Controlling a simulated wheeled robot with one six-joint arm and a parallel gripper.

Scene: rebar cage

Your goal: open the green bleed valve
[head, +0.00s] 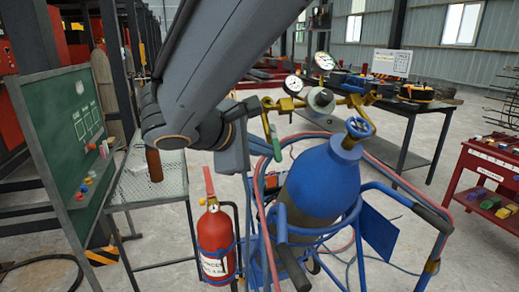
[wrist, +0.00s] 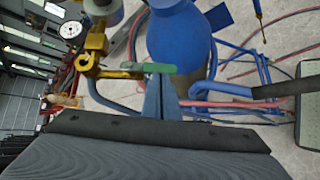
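The green bleed valve lever (head: 276,143) hangs from the brass regulator fittings (head: 285,104) on the blue gas cylinder. In the wrist view the green lever (wrist: 150,68) lies across the picture and joins the brass fitting (wrist: 95,52) at its left. My gripper (head: 264,146) is just left of the lever in the head view. In the wrist view my gripper (wrist: 162,78) has its fingers together, tips right at the lever's edge. I see nothing held between them; whether the tips touch the lever cannot be told.
The blue cylinder (head: 321,183) stands in a blue cart with hoses around it, close beside my gripper. A pressure gauge (head: 293,84) sits just above the lever. A red extinguisher (head: 216,243) stands left of the cart. A green board (head: 68,135) is at far left.

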